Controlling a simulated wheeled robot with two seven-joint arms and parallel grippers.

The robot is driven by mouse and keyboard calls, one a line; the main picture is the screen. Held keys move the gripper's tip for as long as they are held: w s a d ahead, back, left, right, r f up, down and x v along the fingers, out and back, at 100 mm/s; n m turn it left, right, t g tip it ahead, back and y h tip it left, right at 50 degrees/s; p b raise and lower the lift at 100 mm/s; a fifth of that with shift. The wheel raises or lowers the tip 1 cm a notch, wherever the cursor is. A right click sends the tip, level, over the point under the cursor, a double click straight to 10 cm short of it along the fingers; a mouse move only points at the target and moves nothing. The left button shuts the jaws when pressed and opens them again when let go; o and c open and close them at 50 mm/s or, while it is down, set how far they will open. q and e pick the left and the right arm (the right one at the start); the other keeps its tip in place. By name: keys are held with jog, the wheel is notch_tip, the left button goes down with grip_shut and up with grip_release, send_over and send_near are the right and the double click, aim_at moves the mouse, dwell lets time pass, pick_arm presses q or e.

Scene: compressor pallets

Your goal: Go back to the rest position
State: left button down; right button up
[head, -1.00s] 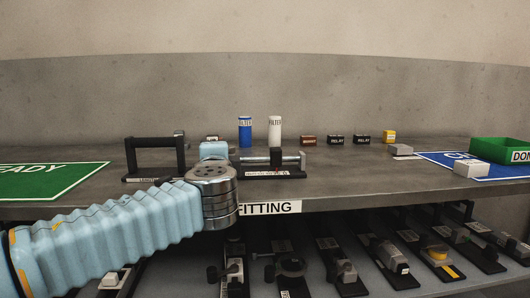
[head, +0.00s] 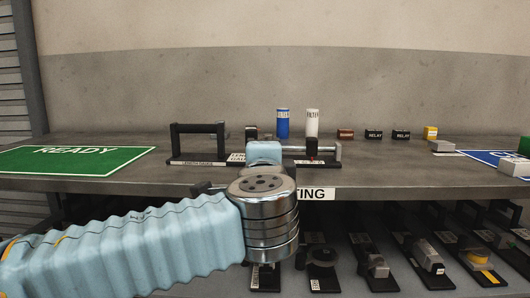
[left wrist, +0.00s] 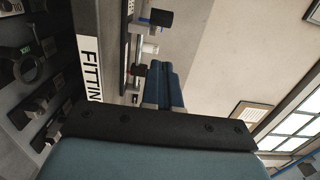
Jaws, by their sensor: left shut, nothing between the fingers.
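My left arm comes in from the left in the head view, its ribbed blue sleeve ending at a metal wrist in front of the bench edge. The hand (head: 264,152) shows as a light blue block above the wrist; its fingertips are hidden there. In the left wrist view the blue fingers of my left gripper (left wrist: 165,85) are together and empty, pointing toward the bench. My right gripper is in neither view.
The grey bench (head: 120,187) bears a green READY mat (head: 70,160), a black frame fixture (head: 200,128), a clamp fixture (head: 325,152), a blue filter (head: 283,124), a white filter (head: 312,124) and small relays (head: 373,134). A lower shelf holds several tools.

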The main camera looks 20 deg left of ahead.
pick_arm(q)
jog(key=shift+s+d, duration=0.15)
jog(key=shift+s, duration=0.3)
